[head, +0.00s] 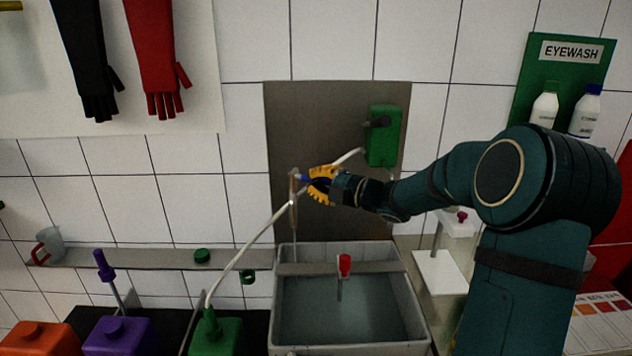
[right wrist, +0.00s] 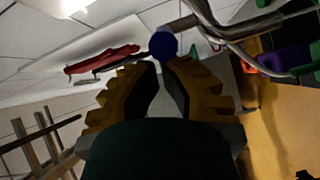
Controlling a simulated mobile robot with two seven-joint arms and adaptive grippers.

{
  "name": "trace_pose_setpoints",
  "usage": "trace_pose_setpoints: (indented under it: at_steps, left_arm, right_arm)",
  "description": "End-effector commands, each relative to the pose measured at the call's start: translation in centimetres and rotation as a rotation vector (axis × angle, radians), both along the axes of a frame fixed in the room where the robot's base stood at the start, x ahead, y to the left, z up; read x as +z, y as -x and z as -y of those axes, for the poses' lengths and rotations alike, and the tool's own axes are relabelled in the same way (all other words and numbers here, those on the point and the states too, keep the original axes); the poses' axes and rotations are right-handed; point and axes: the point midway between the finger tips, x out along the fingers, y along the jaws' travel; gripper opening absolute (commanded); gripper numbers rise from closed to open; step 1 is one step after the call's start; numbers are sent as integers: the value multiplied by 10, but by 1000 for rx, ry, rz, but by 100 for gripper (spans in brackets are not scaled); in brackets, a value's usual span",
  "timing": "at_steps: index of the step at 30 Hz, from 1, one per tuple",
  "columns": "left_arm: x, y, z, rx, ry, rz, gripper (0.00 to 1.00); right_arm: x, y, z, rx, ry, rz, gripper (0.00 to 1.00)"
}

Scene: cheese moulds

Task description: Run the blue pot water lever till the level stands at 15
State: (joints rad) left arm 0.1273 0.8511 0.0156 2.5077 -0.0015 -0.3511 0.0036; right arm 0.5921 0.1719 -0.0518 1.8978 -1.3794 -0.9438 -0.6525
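The blue lever knob (head: 305,177) is a small round ball in front of the grey wall panel, beside a thin upright brownish pipe (head: 293,200). My right gripper (head: 314,182), with yellow ribbed fingers, comes in from the right, its tips at the knob. In the right wrist view the fingers (right wrist: 162,66) nearly meet at their tips, and the knob (right wrist: 163,45) shows just past them; whether they touch it is unclear. A grey basin (head: 418,318) holding water (head: 340,308) stands below. I can read no level scale or number. My left gripper is out of view.
A green box (head: 384,135) sits on the panel (head: 330,110), with a pale hose (head: 252,240) passing behind my gripper. A red-knobbed lever (head: 344,265) stands at the basin. Orange (head: 38,338), purple (head: 118,337) and green (head: 218,337) containers stand at lower left.

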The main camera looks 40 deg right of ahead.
Motion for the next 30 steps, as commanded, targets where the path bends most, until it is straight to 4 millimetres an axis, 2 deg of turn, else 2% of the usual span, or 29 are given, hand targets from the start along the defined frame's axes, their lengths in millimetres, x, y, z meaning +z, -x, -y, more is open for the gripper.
trace_pose_setpoints:
  at_steps: [9,16,30]
  left_arm:
    - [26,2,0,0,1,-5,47]
    - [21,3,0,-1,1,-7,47]
    - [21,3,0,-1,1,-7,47]
  right_arm:
    - [2,-5,17,190,1,-1,0]
    - [-1,-12,32,207,0,-2,0]
    - [0,-12,32,206,0,-1,0]
